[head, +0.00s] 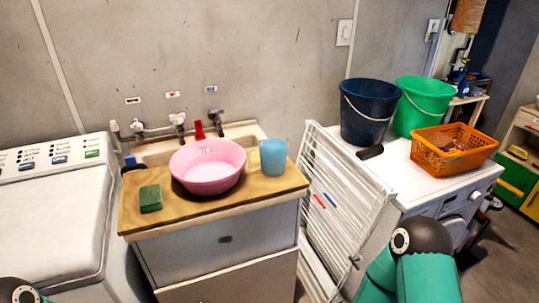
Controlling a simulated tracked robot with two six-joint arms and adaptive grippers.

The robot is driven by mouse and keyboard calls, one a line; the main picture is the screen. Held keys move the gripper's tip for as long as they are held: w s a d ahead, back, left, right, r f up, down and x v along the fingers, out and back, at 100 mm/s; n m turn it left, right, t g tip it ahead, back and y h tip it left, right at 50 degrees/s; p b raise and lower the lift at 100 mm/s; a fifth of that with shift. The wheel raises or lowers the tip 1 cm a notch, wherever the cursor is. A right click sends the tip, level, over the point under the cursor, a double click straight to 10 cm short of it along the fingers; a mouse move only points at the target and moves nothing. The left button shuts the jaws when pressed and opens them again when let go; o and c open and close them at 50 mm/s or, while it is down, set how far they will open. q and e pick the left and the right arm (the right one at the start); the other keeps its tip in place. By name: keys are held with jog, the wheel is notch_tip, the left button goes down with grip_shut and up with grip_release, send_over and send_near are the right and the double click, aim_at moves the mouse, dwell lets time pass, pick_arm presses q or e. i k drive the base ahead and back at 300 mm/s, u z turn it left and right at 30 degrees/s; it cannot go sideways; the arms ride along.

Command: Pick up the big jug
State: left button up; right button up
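A light-blue jug-like container (273,157) stands upright on the right end of the wooden counter (230,198). It is just right of a pink basin (208,166), with its open top facing up. No other jug can be made out clearly, so I cannot confirm its size against another. Part of my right arm shows at the bottom right, and a small piece of my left arm shows at the bottom left corner. Neither gripper is in view, and nothing of mine is near the jug.
A green sponge (150,198) lies at the counter's left end. A folded white drying rack (338,205) leans right of the counter. A dark blue bucket (368,113), a green bucket (424,104) and an orange basket (453,150) stand on the right machine (395,170). A washing machine (55,215) is left.

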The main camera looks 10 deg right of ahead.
aim_at(267, 158)
jog(key=k, duration=1)
jog(key=z, duration=0.95)
jog(key=i, duration=1.95)
jog(key=z, duration=0.65)
jog(key=i, duration=0.2)
jog(key=u, duration=2.7)
jog(key=k, duration=0.2)
